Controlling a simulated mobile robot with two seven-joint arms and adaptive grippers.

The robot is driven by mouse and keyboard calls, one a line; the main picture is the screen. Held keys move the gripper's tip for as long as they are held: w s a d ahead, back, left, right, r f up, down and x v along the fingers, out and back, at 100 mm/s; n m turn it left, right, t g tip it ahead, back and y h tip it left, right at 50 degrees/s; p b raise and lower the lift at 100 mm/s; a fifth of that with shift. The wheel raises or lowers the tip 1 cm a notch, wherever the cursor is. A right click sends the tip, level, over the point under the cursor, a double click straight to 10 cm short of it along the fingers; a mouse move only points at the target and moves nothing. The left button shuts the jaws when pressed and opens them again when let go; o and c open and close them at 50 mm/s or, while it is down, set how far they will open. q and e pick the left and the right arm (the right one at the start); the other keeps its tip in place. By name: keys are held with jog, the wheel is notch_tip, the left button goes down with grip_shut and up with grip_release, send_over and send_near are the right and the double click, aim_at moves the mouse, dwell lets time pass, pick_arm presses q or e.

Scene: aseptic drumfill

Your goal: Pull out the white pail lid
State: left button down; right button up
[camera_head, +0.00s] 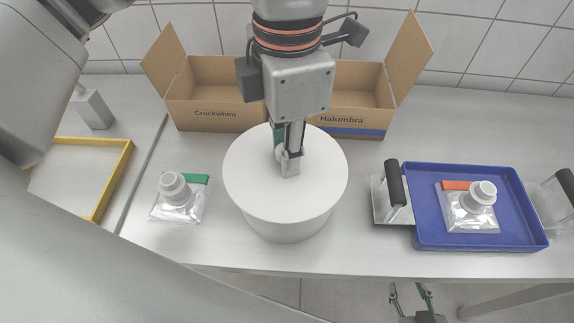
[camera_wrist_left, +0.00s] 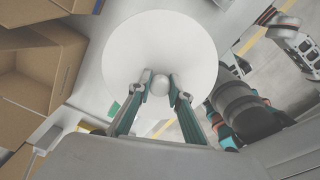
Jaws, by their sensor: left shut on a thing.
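The white pail lid (camera_head: 245,172) is a round white disc with a knob in its middle. It is at the top of the white pail (camera_head: 290,228), level with its rim; I cannot tell whether there is a gap below it. My left gripper (camera_head: 289,165) points down over the lid's centre, shut on the knob. In the left wrist view the two fingers (camera_wrist_left: 160,88) flank the pale round knob, and the lid (camera_wrist_left: 160,40) fills the space behind them. My right gripper (camera_head: 412,291) is below the table's front edge, fingers apart, and empty.
Two open cartons, Crackwhim (camera_head: 215,115) and Halumbra (camera_head: 350,112), stand behind the pail. A clear pouch with a green strip (camera_head: 180,203) lies left. A blue tray (camera_head: 425,225) with an orange-strip pouch (camera_head: 472,210) is right. A yellow-edged frame (camera_head: 121,170) is far left.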

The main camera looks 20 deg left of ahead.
pick_arm(q)
jog(key=shift+w+r+p, duration=0.1)
jog(key=shift+r+p, duration=0.65)
jog(key=shift+r, duration=0.95)
pick_arm(e)
jog(key=r, duration=0.1)
jog(key=w+r, duration=0.1)
jog(key=shift+r, duration=0.35)
